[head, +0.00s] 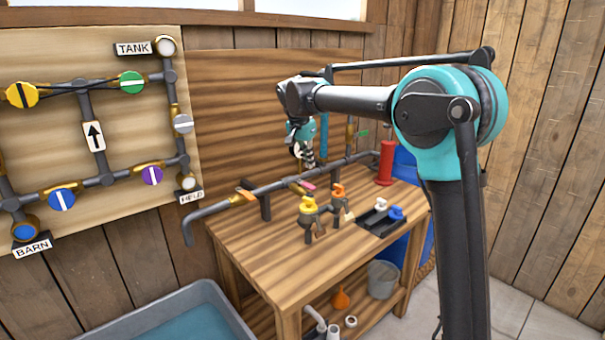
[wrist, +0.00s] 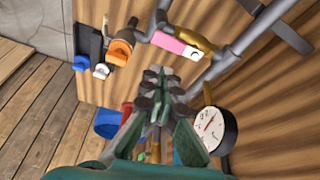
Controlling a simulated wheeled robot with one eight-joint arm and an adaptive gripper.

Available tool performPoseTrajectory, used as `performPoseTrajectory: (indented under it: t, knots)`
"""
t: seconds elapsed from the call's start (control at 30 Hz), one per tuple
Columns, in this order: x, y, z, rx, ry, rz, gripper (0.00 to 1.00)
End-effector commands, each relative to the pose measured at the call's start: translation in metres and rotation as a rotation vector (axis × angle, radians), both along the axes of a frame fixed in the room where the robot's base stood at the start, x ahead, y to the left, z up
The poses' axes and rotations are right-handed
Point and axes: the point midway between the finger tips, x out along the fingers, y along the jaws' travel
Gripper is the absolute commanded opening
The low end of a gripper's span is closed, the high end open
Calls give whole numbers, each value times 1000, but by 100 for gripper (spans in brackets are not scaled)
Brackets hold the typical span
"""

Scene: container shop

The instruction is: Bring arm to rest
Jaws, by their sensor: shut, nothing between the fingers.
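My gripper (head: 307,158) hangs from the raised arm over the back of the wooden workbench (head: 285,255). It points down, above the grey pipe run. In the wrist view the fingers of my gripper (wrist: 158,88) are together with nothing between them. A round white pressure gauge (wrist: 213,130) is close to the right of the fingers in that view. A pink-handled valve (wrist: 175,44) on a pipe lies beyond the fingertips. How far the fingers are from the pipe I cannot tell.
Yellow- and orange-topped taps (head: 308,205) stand on the bench. A black tray (head: 378,222) holds small parts, with a red cylinder (head: 386,163) behind it. A valve board (head: 50,130) hangs at left above a blue-grey tub (head: 150,335). A grey bucket (head: 381,280) sits on the lower shelf.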

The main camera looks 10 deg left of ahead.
Motion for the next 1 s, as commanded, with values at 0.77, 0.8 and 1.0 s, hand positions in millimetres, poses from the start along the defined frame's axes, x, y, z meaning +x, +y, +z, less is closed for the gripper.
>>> performPoseTrajectory:
  t: [0.77, 0.8, 1.0]
  knots:
    - [-13, -82, -14, 7, 19, 52, 0]
    - [-20, -104, -24, 8, 23, 72, 0]
    - [-78, -209, -80, 20, 34, 182, 0]
